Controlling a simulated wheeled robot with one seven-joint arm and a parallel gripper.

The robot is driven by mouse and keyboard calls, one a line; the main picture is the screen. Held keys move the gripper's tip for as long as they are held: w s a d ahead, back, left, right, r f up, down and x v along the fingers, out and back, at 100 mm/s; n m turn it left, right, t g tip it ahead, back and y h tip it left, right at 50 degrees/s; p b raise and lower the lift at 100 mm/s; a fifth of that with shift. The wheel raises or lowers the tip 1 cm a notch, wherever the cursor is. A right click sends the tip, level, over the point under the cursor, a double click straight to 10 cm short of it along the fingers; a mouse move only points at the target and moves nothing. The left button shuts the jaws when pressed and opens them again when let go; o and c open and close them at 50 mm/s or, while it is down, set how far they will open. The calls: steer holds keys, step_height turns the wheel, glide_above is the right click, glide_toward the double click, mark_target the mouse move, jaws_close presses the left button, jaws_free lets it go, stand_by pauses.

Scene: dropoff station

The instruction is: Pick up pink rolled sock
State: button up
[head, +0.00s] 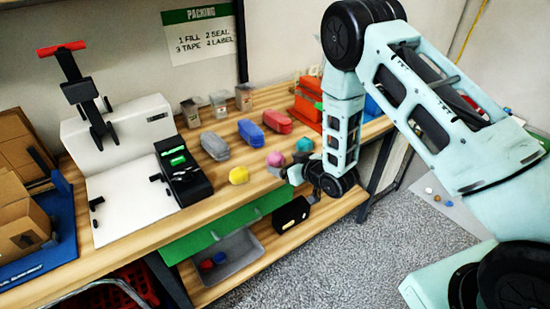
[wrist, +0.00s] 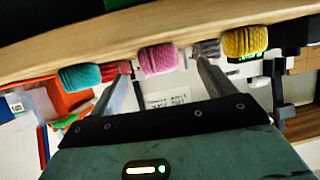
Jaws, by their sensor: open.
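The pink rolled sock (head: 275,158) lies near the front edge of the wooden bench, between a yellow rolled sock (head: 239,175) and a teal rolled sock (head: 304,145). My gripper (head: 287,173) is at the bench's front edge, close to the pink sock; its fingers are hard to make out in the head view. In the wrist view my gripper (wrist: 163,66) is open, and the pink sock (wrist: 158,58) shows in the gap between the two fingertips. No finger visibly touches it. The teal sock (wrist: 80,77) and yellow sock (wrist: 244,41) flank it outside the fingers.
Grey, blue and red pouches (head: 250,132) lie behind the socks. A black tray (head: 183,170) and a white press machine (head: 120,135) stand to the left. Orange boxes (head: 308,100) stand at the back right. A lower shelf holds a grey bin (head: 228,262) and a black box (head: 291,214).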

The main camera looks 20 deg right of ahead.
mark_target(280, 162)
steer(key=shift+p+x, duration=1.15)
steer(key=shift+x, duration=1.45)
steer(key=shift+d+f, duration=0.1)
steer(key=shift+f, duration=0.05)
steer(key=c, duration=1.1)
